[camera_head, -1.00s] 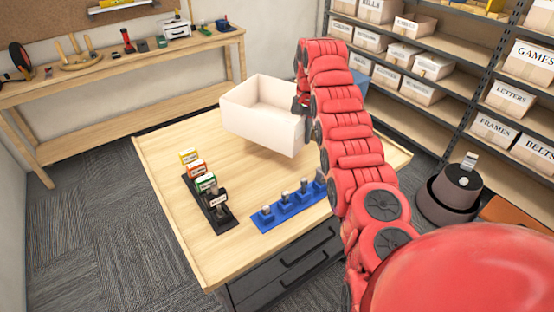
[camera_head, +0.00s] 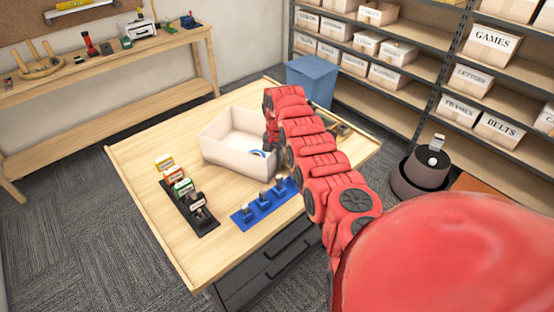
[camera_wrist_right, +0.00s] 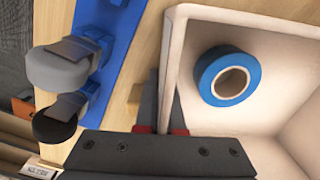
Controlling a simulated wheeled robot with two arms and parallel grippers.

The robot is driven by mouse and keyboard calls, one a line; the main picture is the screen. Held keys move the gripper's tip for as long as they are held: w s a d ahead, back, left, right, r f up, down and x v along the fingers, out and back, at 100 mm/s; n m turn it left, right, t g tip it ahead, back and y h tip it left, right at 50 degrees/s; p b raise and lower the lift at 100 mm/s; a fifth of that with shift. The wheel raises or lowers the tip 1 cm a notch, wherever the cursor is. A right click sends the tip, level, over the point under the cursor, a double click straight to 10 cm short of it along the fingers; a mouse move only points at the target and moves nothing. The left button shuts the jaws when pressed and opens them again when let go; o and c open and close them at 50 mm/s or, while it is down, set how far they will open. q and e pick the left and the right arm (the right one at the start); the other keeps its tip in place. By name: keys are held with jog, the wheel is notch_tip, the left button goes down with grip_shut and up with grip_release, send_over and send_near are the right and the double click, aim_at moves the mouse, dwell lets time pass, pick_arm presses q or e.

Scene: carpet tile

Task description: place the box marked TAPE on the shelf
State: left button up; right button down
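An open white box (camera_head: 232,155) is on the wooden worktable, with a blue tape roll (camera_head: 257,153) showing at its right end. No label shows on its visible sides. In the right wrist view, the tape roll (camera_wrist_right: 228,77) lies inside the box (camera_wrist_right: 260,38). My right gripper (camera_head: 270,140) is at the box's right wall. In the wrist view its dark fingers (camera_wrist_right: 170,105) appear to straddle that wall, shut on it. My left gripper is out of view. The grey-framed shelf (camera_head: 425,72) at the back right holds labelled boxes, including GAMES, LETTERS, FRAMES and BELTS.
A blue rack (camera_head: 263,203) and a black tray with small coloured boxes (camera_head: 188,208) stand near the box on the worktable (camera_head: 140,150). A blue bin (camera_head: 312,80) is behind. A dark round object (camera_head: 425,170) stands right. Lower shelf boards have bare stretches.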

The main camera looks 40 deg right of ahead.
jog(key=shift+f, duration=0.2)
jog(key=c, duration=1)
grip_release()
jog(key=shift+c, duration=0.2)
jog(key=shift+r, duration=0.3)
